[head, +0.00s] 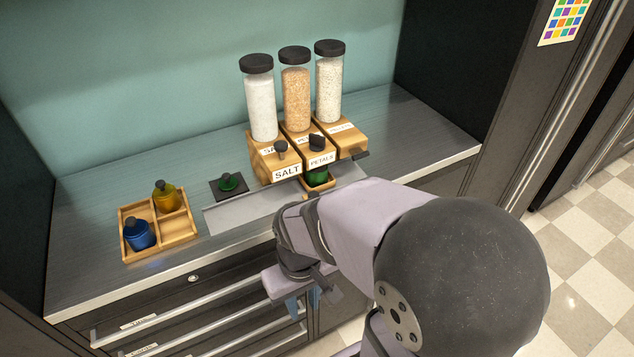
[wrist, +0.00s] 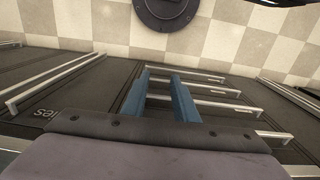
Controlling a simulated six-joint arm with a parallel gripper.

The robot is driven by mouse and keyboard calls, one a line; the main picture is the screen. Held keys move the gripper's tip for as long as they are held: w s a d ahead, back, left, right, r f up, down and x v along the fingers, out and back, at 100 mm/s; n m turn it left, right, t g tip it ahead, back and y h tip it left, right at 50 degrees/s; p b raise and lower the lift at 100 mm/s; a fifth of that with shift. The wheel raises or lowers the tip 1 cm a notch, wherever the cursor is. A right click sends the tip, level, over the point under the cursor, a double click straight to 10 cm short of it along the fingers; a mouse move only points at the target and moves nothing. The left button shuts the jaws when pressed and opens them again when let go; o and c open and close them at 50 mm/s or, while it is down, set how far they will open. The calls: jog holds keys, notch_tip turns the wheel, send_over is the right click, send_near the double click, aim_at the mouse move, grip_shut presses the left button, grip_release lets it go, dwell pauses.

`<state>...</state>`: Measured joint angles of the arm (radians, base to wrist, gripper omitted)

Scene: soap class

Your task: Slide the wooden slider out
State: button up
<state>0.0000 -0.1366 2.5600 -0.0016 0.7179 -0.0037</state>
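Three clear jars with black lids stand on wooden dispenser blocks at the back of the counter: the salt block (head: 277,156), the petals block (head: 318,142) and a right block (head: 345,138) whose label I cannot read. Dark knobs show at their fronts; which wooden part is the slider is unclear. Below the petals block, a green container (head: 317,176) sits in a small wooden holder (head: 321,188), partly hidden by my arm. My gripper (head: 302,303) is low in front of the drawers, away from the blocks. In the wrist view its blue fingers (wrist: 160,82) are apart and empty.
A wooden tray (head: 180,235) at the left holds a blue jar (head: 139,233) and a yellow jar (head: 166,197). A green-topped item (head: 231,182) sits on a dark square. A grey plate (head: 240,213) lies before the blocks. Drawer handles (head: 190,313) stick out below the counter.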

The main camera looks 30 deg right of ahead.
jog(key=o, duration=0.3)
jog(key=n+p, duration=0.9)
send_near(313, 189)
jog(key=s, duration=0.1)
jog(key=s+a+r, duration=0.1)
jog(key=s, duration=0.1)
jog(key=shift+s+a+r, duration=0.15)
jog(key=shift+s+a, duration=0.05)
jog(key=shift+a, duration=0.05)
jog(key=shift+f+p, duration=0.8)
jog(key=shift+f, duration=2.9)
jog(key=shift+c, duration=0.5)
grip_shut()
jog(key=shift+a, duration=0.15)
